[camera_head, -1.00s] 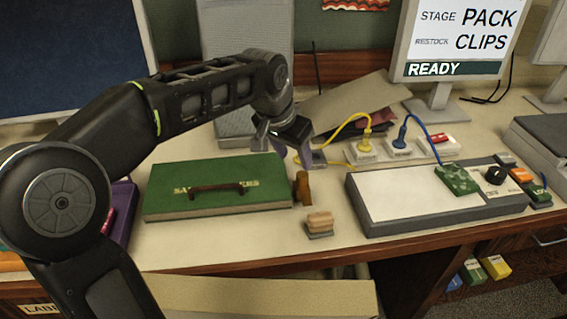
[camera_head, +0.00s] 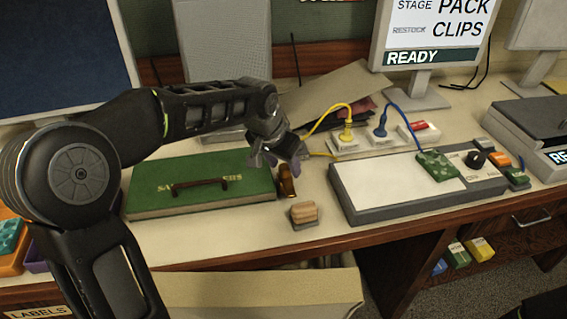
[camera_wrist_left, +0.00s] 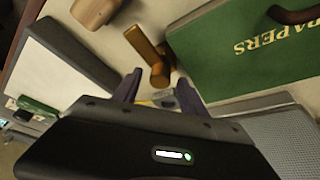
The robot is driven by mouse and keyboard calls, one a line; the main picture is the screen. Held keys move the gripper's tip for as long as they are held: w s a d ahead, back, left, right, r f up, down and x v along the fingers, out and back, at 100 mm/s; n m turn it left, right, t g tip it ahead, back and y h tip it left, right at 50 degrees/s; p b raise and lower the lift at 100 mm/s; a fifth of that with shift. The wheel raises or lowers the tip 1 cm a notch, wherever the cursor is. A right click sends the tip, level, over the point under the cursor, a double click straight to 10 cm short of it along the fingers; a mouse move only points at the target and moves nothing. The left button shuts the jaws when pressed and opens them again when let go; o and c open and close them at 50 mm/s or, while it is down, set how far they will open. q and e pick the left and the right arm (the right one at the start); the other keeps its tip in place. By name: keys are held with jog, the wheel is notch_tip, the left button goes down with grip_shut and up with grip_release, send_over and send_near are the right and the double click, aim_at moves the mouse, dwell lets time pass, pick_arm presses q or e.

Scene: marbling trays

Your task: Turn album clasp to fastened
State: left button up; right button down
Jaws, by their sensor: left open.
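The green album (camera_head: 150,198) lies closed on the desk, with gold lettering and a dark brown handle on its cover. It also shows in the left wrist view (camera_wrist_left: 225,70). The amber-brown clasp (camera_head: 287,186) stands at the album's right edge. In the left wrist view the clasp (camera_wrist_left: 145,45) shows as a bar with a stubby rounded piece at one end. My left gripper (camera_head: 279,160) is open and empty, just above and behind the clasp. In the left wrist view its two purple-grey fingers (camera_wrist_left: 160,90) are spread near the clasp's stubby end; contact is unclear.
A wooden block on a grey base (camera_head: 304,212) stands in front of the clasp. A grey-framed white board (camera_head: 385,190) lies to the right. Yellow and blue cables (camera_head: 330,108) run behind. An open drawer (camera_head: 260,288) juts out below the desk's front edge.

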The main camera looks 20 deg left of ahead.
pick_arm(q)
jog(key=shift+c, duration=0.4)
grip_shut()
dwell(1.0)
